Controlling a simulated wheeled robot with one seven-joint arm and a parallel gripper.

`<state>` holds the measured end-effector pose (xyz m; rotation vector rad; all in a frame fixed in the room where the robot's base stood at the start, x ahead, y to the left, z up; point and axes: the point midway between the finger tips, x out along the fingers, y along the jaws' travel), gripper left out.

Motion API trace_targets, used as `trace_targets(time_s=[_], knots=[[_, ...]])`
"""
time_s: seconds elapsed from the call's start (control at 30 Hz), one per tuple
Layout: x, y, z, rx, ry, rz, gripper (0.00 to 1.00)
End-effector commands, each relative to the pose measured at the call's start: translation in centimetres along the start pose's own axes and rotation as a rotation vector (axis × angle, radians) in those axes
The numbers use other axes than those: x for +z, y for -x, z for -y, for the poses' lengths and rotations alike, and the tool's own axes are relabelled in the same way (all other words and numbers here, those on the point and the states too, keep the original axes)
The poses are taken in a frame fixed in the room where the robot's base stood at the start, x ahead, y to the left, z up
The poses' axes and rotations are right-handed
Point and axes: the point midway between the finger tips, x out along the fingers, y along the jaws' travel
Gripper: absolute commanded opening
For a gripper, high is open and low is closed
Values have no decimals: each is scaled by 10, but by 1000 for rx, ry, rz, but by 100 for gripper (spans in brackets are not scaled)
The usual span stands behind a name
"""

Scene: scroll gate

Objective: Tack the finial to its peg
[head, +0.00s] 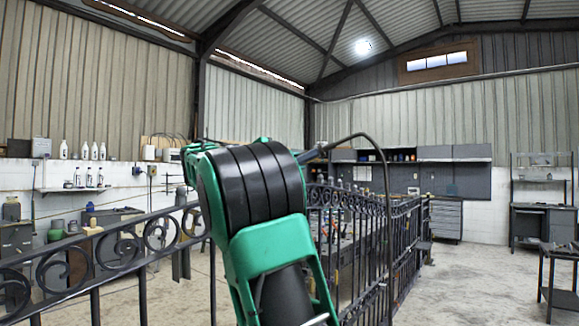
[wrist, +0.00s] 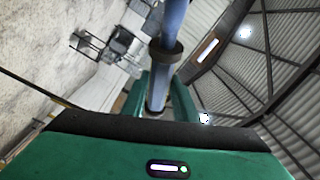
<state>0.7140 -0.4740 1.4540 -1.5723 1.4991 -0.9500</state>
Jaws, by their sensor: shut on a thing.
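In the wrist view my gripper (wrist: 157,103) has its green fingers shut on a blue-grey rod (wrist: 173,22) with a dark collar (wrist: 166,53). The rod runs away toward the top of the picture. I cannot tell what its far end is. A thin dark cable (head: 376,150) arches from near the arm's upper end down to the right.
A wall shelf with white bottles (head: 85,188) and cabinets (head: 20,240) stand at the left. A workbench (head: 540,222) and a dark table (head: 560,275) stand at the right. Concrete floor (head: 470,285) is clear right of the railings.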

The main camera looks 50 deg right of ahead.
Motion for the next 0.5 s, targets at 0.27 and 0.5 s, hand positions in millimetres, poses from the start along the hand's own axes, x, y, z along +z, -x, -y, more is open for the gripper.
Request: trace_targets(time_s=[0.27, 0.5], knots=[[-1, 0, 1, -1, -1, -1, 0], [-11, -5, 0, 0, -2, -1, 0]])
